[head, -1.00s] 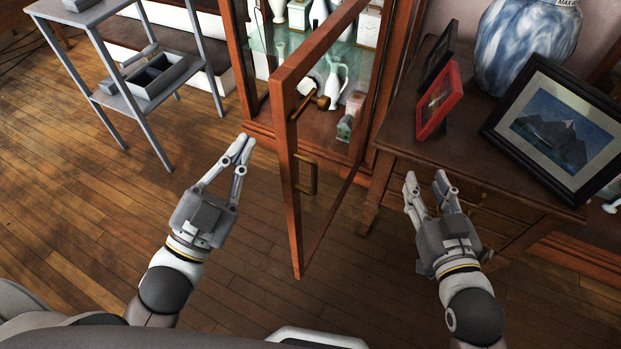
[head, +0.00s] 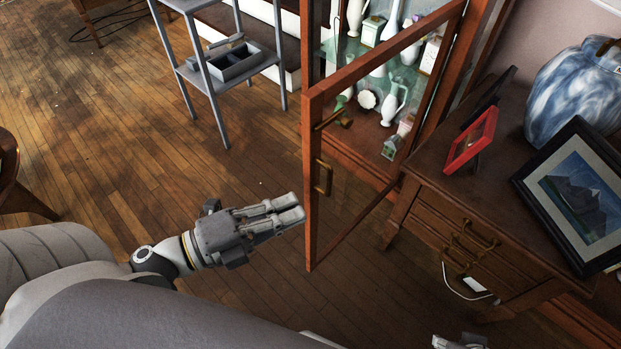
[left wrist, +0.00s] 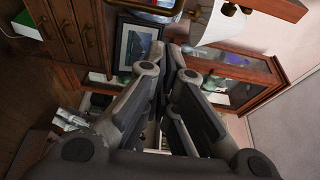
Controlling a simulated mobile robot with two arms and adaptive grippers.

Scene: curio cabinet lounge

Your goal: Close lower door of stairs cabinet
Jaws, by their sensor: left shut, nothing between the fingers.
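The cabinet's glass door (head: 313,225) has a wooden frame and stands open in the head view, swung out toward me. A brass pull handle (head: 324,178) and a brass latch or key (head: 333,120) sit on its outer stile. The cabinet (head: 365,160) behind it shows through the glass. My left gripper (head: 297,208) is shut and empty, pointing right, with its tips close beside the door's free edge, below the handle. I cannot tell whether they touch. The left wrist view shows its fingers (left wrist: 168,60). Only a small part of my right gripper (head: 460,342) shows at the bottom edge.
A wooden side cabinet (head: 440,215) stands right of the door, bearing a red frame (head: 472,140), a dark-framed mountain picture (head: 580,195) and a blue-white vase (head: 580,95). A grey shelf cart (head: 265,62) stands behind left. The floor left of the door is open.

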